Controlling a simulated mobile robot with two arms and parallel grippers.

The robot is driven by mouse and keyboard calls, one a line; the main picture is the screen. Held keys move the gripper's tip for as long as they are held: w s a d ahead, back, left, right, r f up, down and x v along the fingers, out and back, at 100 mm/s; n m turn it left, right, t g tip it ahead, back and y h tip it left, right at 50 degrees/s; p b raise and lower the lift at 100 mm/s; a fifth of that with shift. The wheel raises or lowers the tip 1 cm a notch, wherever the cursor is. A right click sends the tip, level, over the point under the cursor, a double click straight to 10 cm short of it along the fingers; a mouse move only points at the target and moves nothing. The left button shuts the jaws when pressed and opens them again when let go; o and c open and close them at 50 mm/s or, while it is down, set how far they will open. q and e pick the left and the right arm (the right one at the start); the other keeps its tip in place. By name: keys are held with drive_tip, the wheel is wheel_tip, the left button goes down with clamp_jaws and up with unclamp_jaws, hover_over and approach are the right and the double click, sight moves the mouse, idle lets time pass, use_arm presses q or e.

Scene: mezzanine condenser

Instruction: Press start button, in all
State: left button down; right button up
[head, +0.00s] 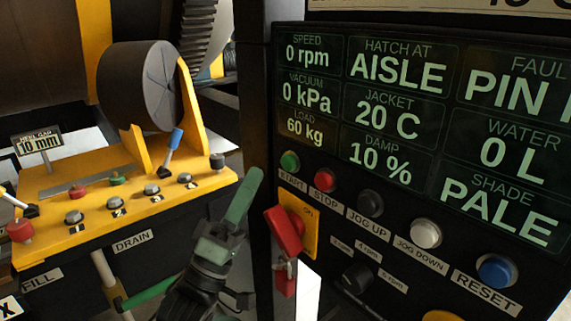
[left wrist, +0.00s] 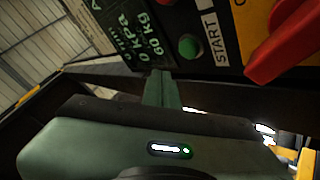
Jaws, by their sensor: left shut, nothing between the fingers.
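The green round start button (head: 290,162) sits at the upper left of the dark control panel, above its START label (head: 292,182). It also shows in the left wrist view (left wrist: 190,47), close to the fingertips and to their right. My left gripper (head: 253,176) is shut and empty, its green fingers pointing up. In the head view its tips are left of the button and slightly lower. In the wrist view the tips (left wrist: 160,76) appear apart from the button. My right gripper is not in view.
The red STOP button (head: 325,180) is right of START. A red switch handle (head: 284,231) on a yellow plate (head: 304,216) sits below, with a padlock hanging. The display reads 0 rpm and 0 kPa. A yellow console (head: 130,205) with knobs stands to the left.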

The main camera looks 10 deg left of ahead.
sight(288, 163)
use_arm(q)
drive_tip(key=shift+w+d, duration=1.05)
drive_tip(key=shift+w, duration=0.3)
drive_tip(key=shift+w, duration=0.1)
idle(1.0)
drive_tip(key=shift+w+d, duration=0.2)
drive_tip(key=shift+d, duration=0.05)
drive_tip(key=shift+w+d+r, duration=0.1)
drive_tip(key=shift+w+d, duration=0.15)
drive_tip(key=shift+w, duration=0.1)
idle(1.0)
drive_tip(key=shift+r, duration=0.1)
idle(0.6)
drive_tip(key=shift+s, duration=0.1)
drive_tip(key=shift+a, duration=0.15)
drive_tip(key=shift+s+a, duration=0.25)
drive_tip(key=shift+s, duration=0.2)
drive_tip(key=shift+f, duration=0.2)
